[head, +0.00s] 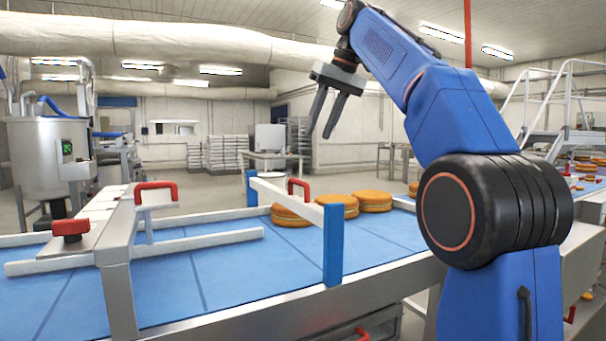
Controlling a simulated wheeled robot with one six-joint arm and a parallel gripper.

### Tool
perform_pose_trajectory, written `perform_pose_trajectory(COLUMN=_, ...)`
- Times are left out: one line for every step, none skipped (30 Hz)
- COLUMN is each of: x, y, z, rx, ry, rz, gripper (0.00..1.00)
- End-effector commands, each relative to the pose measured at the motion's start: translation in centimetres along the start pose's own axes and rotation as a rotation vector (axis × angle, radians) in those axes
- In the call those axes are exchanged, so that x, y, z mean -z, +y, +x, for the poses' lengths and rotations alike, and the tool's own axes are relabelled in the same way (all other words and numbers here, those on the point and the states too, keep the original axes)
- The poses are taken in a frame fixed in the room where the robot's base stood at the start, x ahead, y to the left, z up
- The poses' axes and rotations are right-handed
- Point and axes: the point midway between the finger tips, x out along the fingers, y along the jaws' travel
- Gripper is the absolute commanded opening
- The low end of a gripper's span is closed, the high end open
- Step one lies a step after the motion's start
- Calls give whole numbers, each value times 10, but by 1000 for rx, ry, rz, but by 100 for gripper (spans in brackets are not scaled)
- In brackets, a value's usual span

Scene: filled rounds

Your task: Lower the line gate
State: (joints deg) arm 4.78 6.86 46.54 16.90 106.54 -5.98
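The line gate (271,196) is a white bar with a red handle (299,186). It spans the blue conveyor between two blue posts, the near one (333,247) tall in front and the far one (251,188) behind. The bar sits near the tops of the posts, above the belt. Filled rounds (371,200), orange-brown with a pale middle layer, stand on the belt right beside and behind the gate; the bar and near post partly hide some. My gripper (321,134) hangs above the belt, fingers pointing down, apart from the handle. It is open and empty.
A metal frame with red handles (156,190) and white guide rails (190,244) stands over the belt at left. A steel vat (45,155) is behind it. Blue belt (170,285) left of the gate is clear. White steps (560,110) are at far right.

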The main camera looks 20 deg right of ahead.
Motion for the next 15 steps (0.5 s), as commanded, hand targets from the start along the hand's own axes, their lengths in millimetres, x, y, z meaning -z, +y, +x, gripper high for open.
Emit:
perform_pose_trajectory(x=-1, y=0, z=8, rx=1, ry=-2, rz=0, gripper=31)
perform_pose_trajectory(x=-1, y=0, z=12, rx=0, ry=-3, rz=0, gripper=31)
perform_pose_trajectory(x=-1, y=0, z=18, rx=0, ry=-2, rz=1, gripper=31)
perform_pose_trajectory(x=-1, y=0, z=23, rx=0, ry=-2, rz=1, gripper=31)
perform_pose_trajectory(x=-1, y=0, z=28, rx=0, ry=-3, rz=1, gripper=31)
perform_pose_trajectory(x=-1, y=0, z=36, rx=0, ry=-3, rz=1, gripper=31)
perform_pose_trajectory(x=-1, y=0, z=41, rx=0, ry=-3, rz=1, gripper=31)
perform_pose_trajectory(x=-1, y=0, z=46, rx=0, ry=-2, rz=1, gripper=31)
perform_pose_trajectory(x=-1, y=0, z=53, rx=0, ry=-2, rz=1, gripper=31)
perform_pose_trajectory(x=-1, y=0, z=58, rx=0, ry=-2, rz=1, gripper=31)
perform_pose_trajectory(x=-1, y=0, z=64, rx=0, ry=-2, rz=1, gripper=31)
perform_pose_trajectory(x=-1, y=0, z=71, rx=0, ry=-2, rz=1, gripper=31)
perform_pose_trajectory(x=-1, y=0, z=76, rx=0, ry=-3, rz=1, gripper=31)
perform_pose_trajectory(x=-1, y=0, z=82, rx=0, ry=-3, rz=1, gripper=31)
perform_pose_trajectory(x=-1, y=0, z=89, rx=0, ry=-3, rz=1, gripper=31)
